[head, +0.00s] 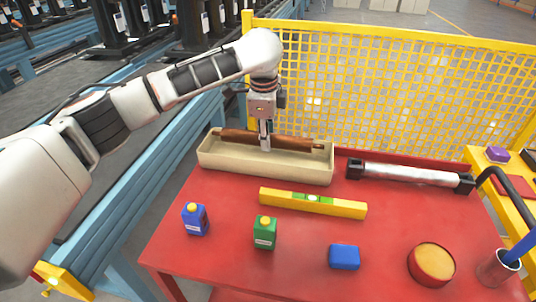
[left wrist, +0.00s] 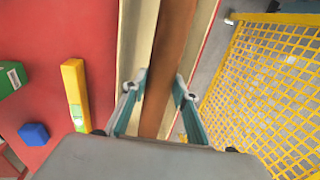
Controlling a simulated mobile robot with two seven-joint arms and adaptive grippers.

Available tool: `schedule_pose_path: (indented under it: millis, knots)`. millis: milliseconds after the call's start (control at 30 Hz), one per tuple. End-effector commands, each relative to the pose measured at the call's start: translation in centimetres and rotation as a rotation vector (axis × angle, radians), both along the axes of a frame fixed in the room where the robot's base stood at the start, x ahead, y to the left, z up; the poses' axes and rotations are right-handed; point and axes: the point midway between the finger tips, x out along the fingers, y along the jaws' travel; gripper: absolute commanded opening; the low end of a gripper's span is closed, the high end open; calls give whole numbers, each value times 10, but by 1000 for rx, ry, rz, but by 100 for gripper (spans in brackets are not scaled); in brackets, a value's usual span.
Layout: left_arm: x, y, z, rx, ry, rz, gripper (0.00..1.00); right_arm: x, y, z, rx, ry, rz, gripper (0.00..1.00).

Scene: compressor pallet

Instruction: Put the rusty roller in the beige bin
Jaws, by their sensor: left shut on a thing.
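The rusty roller (head: 292,143) is a long brown cylinder lying lengthwise within the beige bin (head: 270,172), near its rim and back wall. My left gripper (head: 266,146) points down over the bin and is shut on the roller near its middle. In the left wrist view, the fingers (left wrist: 160,88) stand on both sides of the roller (left wrist: 172,45), with the beige bin (left wrist: 138,40) beneath. Whether the roller touches the bin floor is hidden. My right gripper is not in view.
The bin stands at the back left of the red table (head: 200,265), before a yellow mesh fence (head: 390,100). A silver roller (head: 410,174) lies right of it.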

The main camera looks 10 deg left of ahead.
Motion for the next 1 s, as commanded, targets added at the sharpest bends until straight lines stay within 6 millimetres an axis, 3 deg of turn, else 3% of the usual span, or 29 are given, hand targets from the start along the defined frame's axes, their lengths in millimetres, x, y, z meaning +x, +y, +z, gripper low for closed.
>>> schedule_pose_path:
  millis: [167, 500, 900, 933, 1000]
  knots:
    - [1, 0, -7, -1, -3, 0, 0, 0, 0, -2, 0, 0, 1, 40]
    - [0, 0, -58, 0, 1, -1, 0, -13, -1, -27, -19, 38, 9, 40]
    - [1, 0, -57, 0, -5, 0, 0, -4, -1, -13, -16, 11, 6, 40]
    - [0, 0, -59, 0, -3, 0, 35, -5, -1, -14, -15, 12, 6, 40]
    - [0, 0, -59, 0, -2, 0, 35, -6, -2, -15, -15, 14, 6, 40]
